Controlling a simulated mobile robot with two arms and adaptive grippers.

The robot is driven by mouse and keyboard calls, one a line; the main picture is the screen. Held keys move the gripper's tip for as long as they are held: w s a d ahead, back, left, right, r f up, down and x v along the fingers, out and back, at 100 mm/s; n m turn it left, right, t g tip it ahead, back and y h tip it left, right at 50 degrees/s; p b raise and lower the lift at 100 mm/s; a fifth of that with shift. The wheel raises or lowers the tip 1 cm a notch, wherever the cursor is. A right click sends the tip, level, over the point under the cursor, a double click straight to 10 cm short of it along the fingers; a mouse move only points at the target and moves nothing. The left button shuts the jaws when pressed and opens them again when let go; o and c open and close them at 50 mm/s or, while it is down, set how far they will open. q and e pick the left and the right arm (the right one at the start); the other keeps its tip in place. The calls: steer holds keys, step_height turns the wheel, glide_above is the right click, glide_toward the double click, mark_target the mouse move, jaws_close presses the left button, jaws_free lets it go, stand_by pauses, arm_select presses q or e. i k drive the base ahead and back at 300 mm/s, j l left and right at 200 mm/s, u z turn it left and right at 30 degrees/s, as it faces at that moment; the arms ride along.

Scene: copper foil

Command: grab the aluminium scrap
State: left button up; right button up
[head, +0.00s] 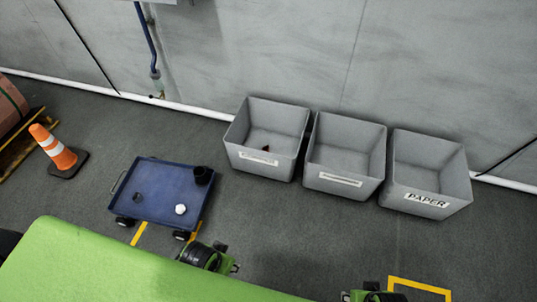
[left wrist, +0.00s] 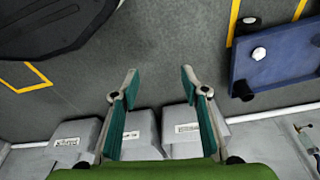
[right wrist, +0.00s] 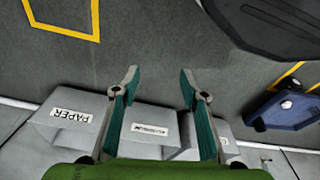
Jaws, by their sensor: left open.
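A small whitish crumpled lump (head: 180,209), likely the aluminium scrap, lies on the blue cart (head: 160,180) near its front right corner. The lump also shows in the left wrist view (left wrist: 258,53) and the right wrist view (right wrist: 286,104). My left gripper (left wrist: 160,72) is open and empty, its fingers spread over bare floor, apart from the cart. My right gripper (right wrist: 160,72) is also open and empty, away from the cart. In the head view my wrists show at the bottom, but the fingertips cannot be made out.
A black cup-like object (head: 203,175) and a small dark piece (head: 138,197) are also on the cart. An orange cone (head: 56,150) stands left.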

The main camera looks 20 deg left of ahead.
mark_target(136, 197)
steer(key=u, duration=1.9)
steer(key=i+j, duration=0.7)
